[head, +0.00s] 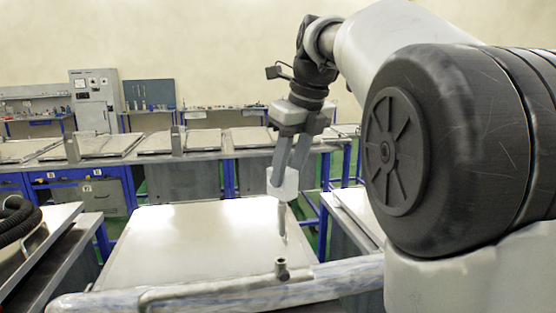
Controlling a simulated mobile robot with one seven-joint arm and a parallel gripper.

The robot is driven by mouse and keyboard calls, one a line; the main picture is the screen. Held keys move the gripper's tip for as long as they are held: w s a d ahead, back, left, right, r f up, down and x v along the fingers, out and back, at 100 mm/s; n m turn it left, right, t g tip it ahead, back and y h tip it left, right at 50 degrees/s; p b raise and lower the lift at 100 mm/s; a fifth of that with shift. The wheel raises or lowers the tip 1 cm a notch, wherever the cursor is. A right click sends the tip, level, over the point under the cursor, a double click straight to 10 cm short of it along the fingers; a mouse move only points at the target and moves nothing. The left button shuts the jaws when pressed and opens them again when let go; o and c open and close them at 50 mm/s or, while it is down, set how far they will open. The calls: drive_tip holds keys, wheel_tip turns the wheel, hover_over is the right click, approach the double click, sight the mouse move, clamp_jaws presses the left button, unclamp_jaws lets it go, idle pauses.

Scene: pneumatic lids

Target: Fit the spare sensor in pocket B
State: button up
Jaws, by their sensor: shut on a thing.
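My gripper (288,168) is shut on a white block (284,186), which I take to be the spare sensor. The block hangs upright below the fingers. A grey cylinder (282,217) extends straight down from under the block, over the right part of a large pale flat lid (190,245). I cannot tell from this view whether the cylinder's lower end touches the lid or is part of the block. No marking for pocket B can be made out.
A black hose (18,218) lies at left. Another pale panel (358,208) is at right. Benches with several flat lids (100,147) and a grey cabinet (95,100) stand behind.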

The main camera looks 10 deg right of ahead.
sight(286, 194)
drive_tip(key=shift+w, duration=0.45)
drive_tip(key=shift+s, duration=0.3)
drive_tip(key=shift+r, duration=0.1)
drive_tip(key=shift+w, duration=0.1)
drive_tip(key=shift+f+b, duration=1.8)
drive_tip(key=shift+f, duration=1.15)
drive_tip(key=shift+p, duration=0.85)
drive_tip(key=shift+f+b, duration=1.7)
drive_tip(key=shift+f, duration=0.9)
drive_tip(key=o, duration=1.1)
